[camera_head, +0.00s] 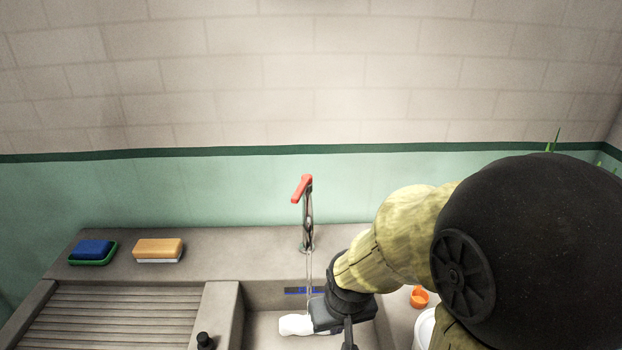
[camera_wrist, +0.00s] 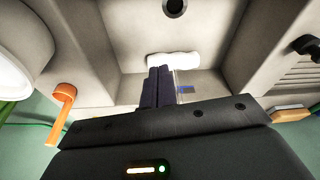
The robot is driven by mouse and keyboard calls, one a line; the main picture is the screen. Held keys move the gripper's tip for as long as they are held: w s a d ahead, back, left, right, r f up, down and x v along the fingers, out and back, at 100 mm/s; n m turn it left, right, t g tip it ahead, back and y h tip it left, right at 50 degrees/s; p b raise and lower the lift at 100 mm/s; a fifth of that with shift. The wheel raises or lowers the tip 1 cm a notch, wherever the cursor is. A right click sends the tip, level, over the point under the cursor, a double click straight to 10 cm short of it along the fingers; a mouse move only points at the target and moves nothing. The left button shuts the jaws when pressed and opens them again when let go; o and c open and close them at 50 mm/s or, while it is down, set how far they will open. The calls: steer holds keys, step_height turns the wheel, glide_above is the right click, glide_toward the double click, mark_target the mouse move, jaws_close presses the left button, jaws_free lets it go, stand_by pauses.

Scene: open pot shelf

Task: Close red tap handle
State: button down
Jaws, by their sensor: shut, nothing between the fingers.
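The red tap handle (camera_head: 301,187) sits on top of the thin metal tap (camera_head: 307,220) at the back of the sink in the head view. It is tilted, its lower end pointing left and toward me. The handle does not show in the wrist view. A thin, pale vertical line runs down below the tap; I cannot tell whether it is water. My gripper (camera_wrist: 158,72) is shut and empty, its dark fingers together over the sink basin. In the head view my gripper (camera_head: 325,314) is below and slightly right of the handle, apart from it. Its fingertips are unclear there.
A white object (camera_head: 296,324) lies in the basin (camera_wrist: 205,30). A blue item (camera_head: 302,291) is at the basin's back. A blue-and-green sponge (camera_head: 93,251) and an orange one (camera_head: 158,250) lie on the left ledge. An orange object (camera_head: 419,297) stands right.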

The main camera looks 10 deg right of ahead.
steer(key=shift+w, duration=0.2)
steer(key=w+d+r+m+y+p, duration=0.2)
steer(key=w+d+r+m+p, duration=0.1)
steer(key=r+m+p, duration=0.5)
steer(key=w+d+r+m+t+y+p, duration=0.1)
steer(key=w+d+r+m+y+p, duration=0.2)
steer(key=w+r+m+p, duration=0.2)
steer(key=w+d+r+m+t+y+p, duration=0.1)
steer(key=w+d+r+m+p, duration=0.3)
steer(key=r+m+p, duration=0.7)
step_height(320, 180, up, 3)
steer(key=shift+f+y+p, duration=0.1)
steer(key=shift+y+p, duration=0.55)
steer(key=shift+y, duration=0.25)
